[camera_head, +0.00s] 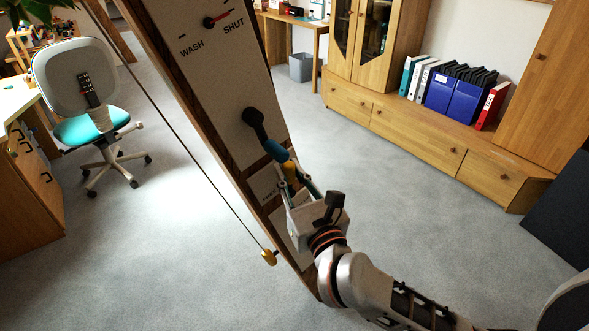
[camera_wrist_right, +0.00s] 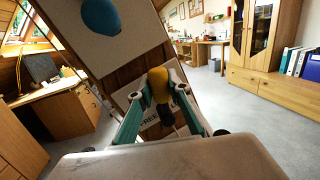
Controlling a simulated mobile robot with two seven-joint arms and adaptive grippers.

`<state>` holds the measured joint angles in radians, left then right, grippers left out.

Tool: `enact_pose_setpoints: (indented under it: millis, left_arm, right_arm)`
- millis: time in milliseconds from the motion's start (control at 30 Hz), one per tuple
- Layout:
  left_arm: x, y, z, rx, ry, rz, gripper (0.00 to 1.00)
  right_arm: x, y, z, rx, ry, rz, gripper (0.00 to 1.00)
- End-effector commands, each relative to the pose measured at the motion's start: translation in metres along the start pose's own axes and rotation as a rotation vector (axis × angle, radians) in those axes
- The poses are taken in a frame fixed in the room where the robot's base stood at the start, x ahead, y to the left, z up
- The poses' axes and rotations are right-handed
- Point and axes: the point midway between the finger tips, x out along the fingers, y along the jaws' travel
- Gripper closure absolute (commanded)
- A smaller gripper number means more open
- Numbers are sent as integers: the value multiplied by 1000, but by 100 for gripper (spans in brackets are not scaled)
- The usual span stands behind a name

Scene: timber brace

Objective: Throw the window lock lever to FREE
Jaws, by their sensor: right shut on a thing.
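The yellow-gripped lever (camera_head: 289,171) is low on the slanted timber-edged panel (camera_head: 206,70). In the right wrist view its yellow end (camera_wrist_right: 158,84) and dark shaft stand between my fingers. A white plate behind it (camera_wrist_right: 150,112) carries partly covered lettering that seems to read FREE. My right gripper (camera_head: 293,184) is shut on the yellow-gripped lever. The lever's exact position against the plate's marks cannot be told. A black lever with a blue grip (camera_head: 274,150) sits just above; its blue end also shows in the wrist view (camera_wrist_right: 100,14). My left gripper is not in view.
A thin cord with a brass-coloured knob (camera_head: 269,257) hangs left of the panel. An office chair (camera_head: 90,120) stands left, cabinets (camera_head: 410,140) right. Grey floor is clear between.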

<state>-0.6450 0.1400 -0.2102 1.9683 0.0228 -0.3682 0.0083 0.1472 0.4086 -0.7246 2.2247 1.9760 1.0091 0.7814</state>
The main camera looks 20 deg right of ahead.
Motion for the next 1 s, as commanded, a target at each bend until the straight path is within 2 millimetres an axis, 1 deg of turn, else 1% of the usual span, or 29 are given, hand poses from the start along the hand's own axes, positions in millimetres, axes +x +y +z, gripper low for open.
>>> enact_pose_setpoints:
  millis: [267, 600, 800, 1000]
  left_arm:
    - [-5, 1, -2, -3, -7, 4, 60]
    - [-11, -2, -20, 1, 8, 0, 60]
    - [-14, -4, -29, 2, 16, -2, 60]
    - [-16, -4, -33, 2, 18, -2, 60]
  right_arm:
    - [-4, 16, -1, -259, -68, 23, 100]
    - [-9, 32, -8, -559, -150, 48, 100]
    - [-12, 38, -13, -697, -188, 59, 100]
    - [-13, 43, -18, -792, -214, 67, 100]
